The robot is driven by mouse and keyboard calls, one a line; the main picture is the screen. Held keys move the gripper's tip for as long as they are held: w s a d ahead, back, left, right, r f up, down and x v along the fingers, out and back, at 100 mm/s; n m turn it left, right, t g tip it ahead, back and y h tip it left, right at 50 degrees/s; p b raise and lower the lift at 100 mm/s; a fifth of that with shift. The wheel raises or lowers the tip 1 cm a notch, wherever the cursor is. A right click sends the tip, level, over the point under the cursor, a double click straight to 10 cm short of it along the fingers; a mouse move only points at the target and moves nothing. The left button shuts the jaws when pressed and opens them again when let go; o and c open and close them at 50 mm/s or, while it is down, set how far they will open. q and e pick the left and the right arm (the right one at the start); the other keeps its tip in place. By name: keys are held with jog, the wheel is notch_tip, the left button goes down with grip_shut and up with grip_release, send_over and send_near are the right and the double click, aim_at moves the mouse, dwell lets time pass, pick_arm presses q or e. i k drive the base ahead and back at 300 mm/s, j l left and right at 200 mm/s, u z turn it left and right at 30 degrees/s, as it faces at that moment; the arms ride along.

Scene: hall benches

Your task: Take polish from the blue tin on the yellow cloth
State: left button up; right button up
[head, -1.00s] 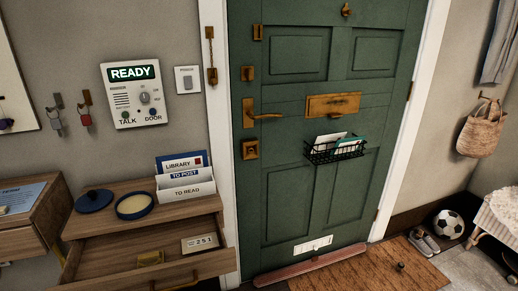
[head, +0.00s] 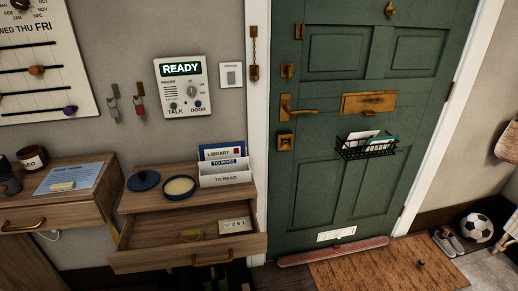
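The open blue tin (head: 180,188) sits on top of the small wooden cabinet and shows a pale yellow fill of polish. Its blue lid (head: 144,180) lies beside it on the left, apart from it. Neither of my grippers is in view.
A letter rack (head: 225,175) stands right of the tin. The cabinet's drawer (head: 186,257) is pulled out, holding a brass-coloured item and a number card (head: 234,226). The left desk (head: 60,205) bears a blue sheet and jars. A green door (head: 350,130) is at right.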

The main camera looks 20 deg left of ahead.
aim_at(196, 235)
jog(key=u, duration=0.35)
jog(key=j+u, duration=0.15)
jog(key=u, duration=0.15)
jog(key=j+u, duration=0.1)
jog(key=u, duration=0.25)
jog(key=k, duration=0.05)
